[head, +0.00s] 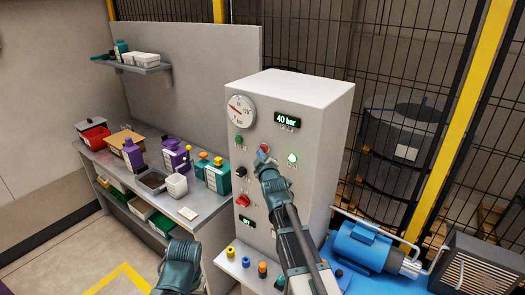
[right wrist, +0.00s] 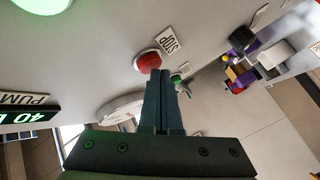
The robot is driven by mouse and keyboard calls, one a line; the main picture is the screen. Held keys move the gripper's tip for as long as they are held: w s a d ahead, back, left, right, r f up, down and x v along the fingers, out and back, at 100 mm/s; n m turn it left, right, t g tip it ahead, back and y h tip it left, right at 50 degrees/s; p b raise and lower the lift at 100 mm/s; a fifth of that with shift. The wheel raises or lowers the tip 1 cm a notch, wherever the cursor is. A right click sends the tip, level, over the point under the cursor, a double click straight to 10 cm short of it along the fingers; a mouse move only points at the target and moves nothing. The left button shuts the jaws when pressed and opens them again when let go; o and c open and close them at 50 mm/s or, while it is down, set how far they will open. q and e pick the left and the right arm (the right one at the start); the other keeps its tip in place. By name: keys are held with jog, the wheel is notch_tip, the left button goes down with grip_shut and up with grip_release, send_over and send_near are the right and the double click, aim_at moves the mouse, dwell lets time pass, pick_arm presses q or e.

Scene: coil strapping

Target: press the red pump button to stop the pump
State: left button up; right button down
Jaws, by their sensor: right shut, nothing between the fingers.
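The red pump button (head: 264,147) is on the front of the grey control cabinet (head: 315,100). In the right wrist view the red button (right wrist: 148,61) sits beside a STOP label (right wrist: 170,41). My right gripper (head: 263,156) is shut and empty, its tips right at the lower edge of the button. In the right wrist view the closed fingers (right wrist: 158,74) slightly overlap the button's edge; I cannot tell whether they touch it. A teal part of my left arm shows at the bottom of the head view, but no left fingers show.
The cabinet also has a gauge (head: 241,111), a lit "40 bar" display (head: 288,120), a lit green lamp (head: 292,159), a green button (head: 239,140), a black knob (head: 241,171) and a red switch (head: 243,201). A bench (head: 205,208) with bottles stands left; a blue pump (head: 361,246) stands right.

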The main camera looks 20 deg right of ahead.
jog(key=shift+w+d, duration=0.15)
jog(key=shift+d, duration=0.05)
dwell(0.5)
jog(key=shift+s+a, duration=0.55)
jog(key=shift+a, duration=0.15)
jog(key=shift+s+a, duration=0.8)
jog(key=shift+a, duration=0.2)
jog(key=shift+s+a, duration=0.75)
jog(key=shift+a, duration=0.2)
jog(key=s+a+f+m+g+h+b, duration=0.2)
jog(key=s+f+m+g+b, duration=0.35)
jog(key=f, duration=0.95)
jog(key=s+a+f+g+y+b, duration=0.1)
jog(key=s+a+f+g, duration=0.3)
jog(key=s, duration=0.5)
jog(key=s+a+f+g+b, duration=0.4)
jog(key=s+f, duration=0.4)
jog(key=s, duration=0.2)
jog(key=s+a+f+g+y+b, duration=0.1)
jog(key=s+a+f+g+b, duration=0.2)
jog(key=s+f, duration=0.3)
jog(key=s+a+g, duration=0.1)
jog(key=s, duration=0.2)
jog(key=shift+s+f+n+y, duration=0.3)
jog(key=shift+f+n, duration=0.05)
